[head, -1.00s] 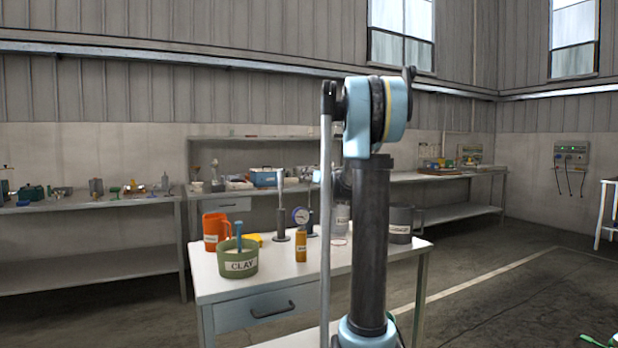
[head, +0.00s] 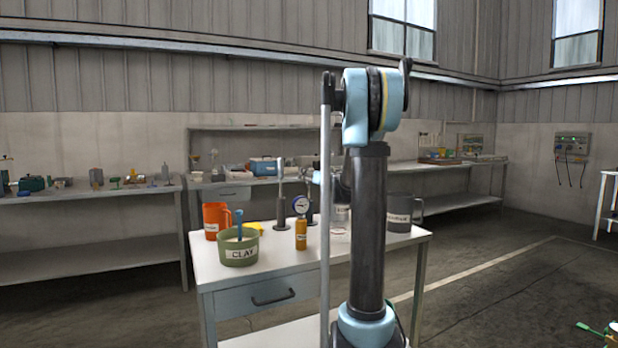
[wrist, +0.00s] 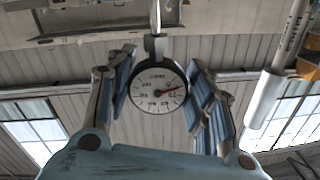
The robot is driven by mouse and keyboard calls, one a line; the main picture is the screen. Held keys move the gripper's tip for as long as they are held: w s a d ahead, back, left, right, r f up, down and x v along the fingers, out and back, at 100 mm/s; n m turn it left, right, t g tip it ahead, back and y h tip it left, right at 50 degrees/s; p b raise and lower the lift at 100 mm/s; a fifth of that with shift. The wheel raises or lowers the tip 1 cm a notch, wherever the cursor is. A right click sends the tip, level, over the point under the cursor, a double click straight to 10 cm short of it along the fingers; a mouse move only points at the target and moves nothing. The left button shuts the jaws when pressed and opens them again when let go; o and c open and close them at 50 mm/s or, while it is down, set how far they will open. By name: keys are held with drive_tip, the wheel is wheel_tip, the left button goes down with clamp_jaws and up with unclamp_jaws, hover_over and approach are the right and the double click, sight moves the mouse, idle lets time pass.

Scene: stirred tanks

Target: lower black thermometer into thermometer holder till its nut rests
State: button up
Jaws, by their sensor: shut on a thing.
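The thermometer (wrist: 159,88) has a round white dial with a black rim and a red needle. Its nut and metal stem run toward the top of the inverted wrist view. My gripper (wrist: 158,85) is shut on it, with blue finger pads on both sides of the dial. In the head view my gripper (head: 315,177) is small and partly hidden by my arm, over the white table. A dark upright stand (head: 311,212) is below it. I cannot tell whether this is the holder, or whether the stem is inside it.
A stand with a pale-topped rod (head: 281,200) is close on the left. A dial (head: 300,205), yellow bottle (head: 301,236), green clay pot (head: 238,250), orange jug (head: 214,219) and dark grey mug (head: 398,214) share the table (head: 225,277).

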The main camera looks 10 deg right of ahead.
wheel_tip(320, 180, down, 6)
idle(1.1)
drive_tip(key=shift+f, duration=0.15)
drive_tip(key=o, duration=1.5)
drive_tip(key=shift+r, duration=4.95)
